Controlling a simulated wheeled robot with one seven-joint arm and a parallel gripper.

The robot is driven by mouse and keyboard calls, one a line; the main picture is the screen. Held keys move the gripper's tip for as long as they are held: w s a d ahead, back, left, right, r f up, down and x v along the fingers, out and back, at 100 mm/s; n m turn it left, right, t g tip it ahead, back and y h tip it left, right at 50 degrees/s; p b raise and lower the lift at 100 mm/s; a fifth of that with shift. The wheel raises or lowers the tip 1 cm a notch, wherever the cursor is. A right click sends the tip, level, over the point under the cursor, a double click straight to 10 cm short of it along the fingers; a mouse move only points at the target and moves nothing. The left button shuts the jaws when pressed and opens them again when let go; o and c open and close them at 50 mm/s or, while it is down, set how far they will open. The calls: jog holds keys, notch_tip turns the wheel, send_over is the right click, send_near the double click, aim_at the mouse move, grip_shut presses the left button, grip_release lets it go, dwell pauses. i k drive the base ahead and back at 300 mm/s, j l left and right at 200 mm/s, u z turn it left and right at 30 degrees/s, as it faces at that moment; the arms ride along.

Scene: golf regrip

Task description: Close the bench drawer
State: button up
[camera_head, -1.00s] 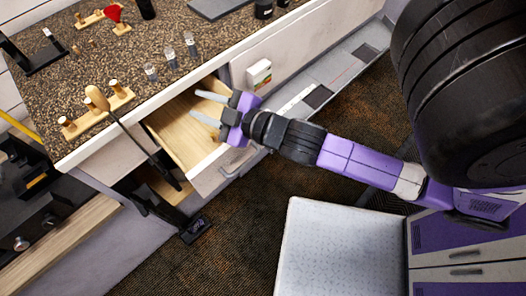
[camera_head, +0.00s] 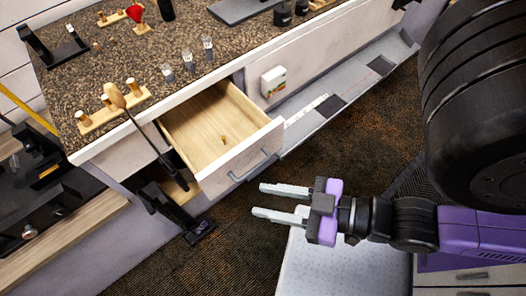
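The bench drawer (camera_head: 206,121) stands pulled out from under the speckled bench top (camera_head: 115,68). Its pale wooden inside is open to view and holds a small brownish item (camera_head: 224,140). The drawer's grey front (camera_head: 240,160) carries a bar handle (camera_head: 254,167). My gripper (camera_head: 268,201) is in front of the drawer, to the lower right of the handle in the picture. Its two grey fingers are apart, point left, and hold nothing. It appears clear of the drawer and handle.
A wooden rack (camera_head: 112,111) with a hanging club or tool sits at the bench's front edge, left of the drawer. Several small glass jars (camera_head: 187,61) stand on the bench top. A white box (camera_head: 273,82) is on the bench front.

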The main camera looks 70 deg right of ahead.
aim_at(195, 127)
jog(key=k+j, duration=0.1)
jog(key=j, duration=0.4)
jog(key=k+j, duration=0.1)
jog(key=j, duration=0.45)
jog(key=k+j+z, duration=0.1)
jog(key=j, duration=0.4)
